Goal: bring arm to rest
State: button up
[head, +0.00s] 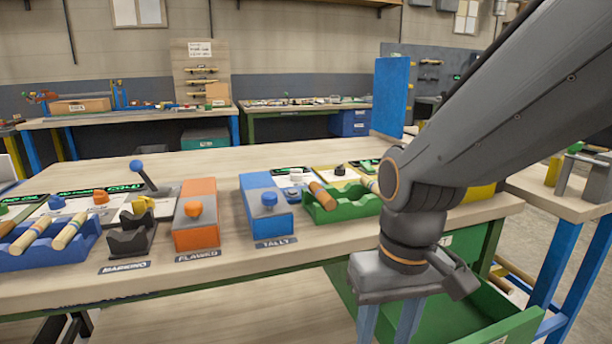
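My gripper (388,325) hangs at the lower right of the head view, in front of the bench's front edge and over an open green drawer (480,320). Its two fingers point down and stand apart, with nothing visible between them. Their tips are cut off by the bottom of the picture. My arm comes in from the upper right and bends down at the wrist, covering part of the bench's right side.
The wooden bench (140,290) carries a blue tray (45,255) with wooden pieces, a black cradle (130,238), an orange box (196,225), a blue box (265,215) and a green tray (345,208). A blue panel (390,95) stands behind. Another table (560,200) is at right.

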jog(key=d+r+m+p, duration=0.2)
jog(key=d+r+p, duration=0.5)
jog(key=p, duration=0.6)
jog(key=shift+d+h+p, duration=0.3)
jog(key=shift+d+p, duration=0.1)
dwell(1.2)
